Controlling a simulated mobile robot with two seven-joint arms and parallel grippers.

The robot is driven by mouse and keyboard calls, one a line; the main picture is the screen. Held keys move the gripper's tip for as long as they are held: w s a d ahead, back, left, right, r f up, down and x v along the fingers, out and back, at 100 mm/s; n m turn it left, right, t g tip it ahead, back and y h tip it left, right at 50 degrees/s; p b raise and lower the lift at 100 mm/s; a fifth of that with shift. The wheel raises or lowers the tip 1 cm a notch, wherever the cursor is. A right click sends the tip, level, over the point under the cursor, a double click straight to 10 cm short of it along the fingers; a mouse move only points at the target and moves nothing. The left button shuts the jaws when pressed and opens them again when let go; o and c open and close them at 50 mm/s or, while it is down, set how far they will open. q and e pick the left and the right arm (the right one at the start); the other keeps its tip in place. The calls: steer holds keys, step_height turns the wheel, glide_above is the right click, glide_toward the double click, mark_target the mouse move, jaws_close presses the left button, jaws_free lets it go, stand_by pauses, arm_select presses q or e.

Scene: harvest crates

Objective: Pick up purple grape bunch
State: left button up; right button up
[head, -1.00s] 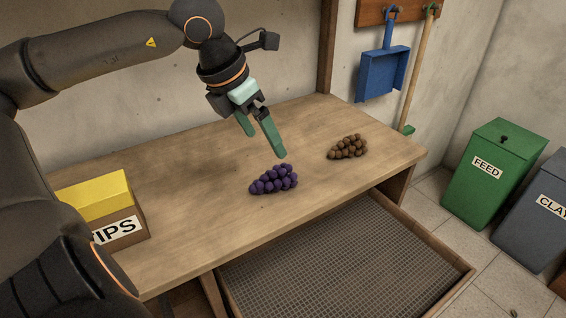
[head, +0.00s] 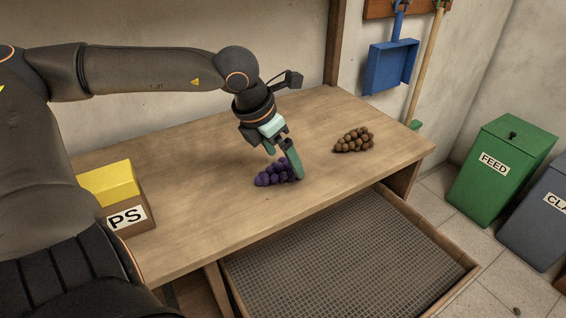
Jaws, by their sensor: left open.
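The purple grape bunch (head: 268,177) lies on the wooden bench in the middle of the head view. My left gripper (head: 284,166) is low over it, pointing down, with its green fingers apart. One finger is in front of the right end of the bunch and covers part of it. The other finger is behind the bunch, near its far side. I cannot tell whether the fingers touch the grapes. My right gripper does not show.
A brown bunch (head: 353,141) lies to the right on the bench (head: 200,215). A box with a yellow top (head: 110,183) stands at the left. A mesh-bottomed drawer (head: 345,262) is open below the front edge. Green (head: 500,170) and grey (head: 541,215) bins stand at right.

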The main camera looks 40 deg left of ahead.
mark_target(284, 162)
arm_select(q)
steer(key=shift+x, duration=1.5)
steer(key=c, duration=1.4)
steer(key=shift+r, duration=0.1)
steer(key=shift+r, duration=0.6)
steer(key=s+d+r+b, duration=0.1)
steer(key=s+d+r, duration=0.1)
steer(key=s+r, duration=0.3)
steer(key=s+d+r+b, duration=0.1)
steer(key=s+d+r, duration=0.1)
steer(key=s+r, duration=0.4)
steer(key=shift+s+d+r, duration=0.3)
steer(key=shift+s, duration=0.9)
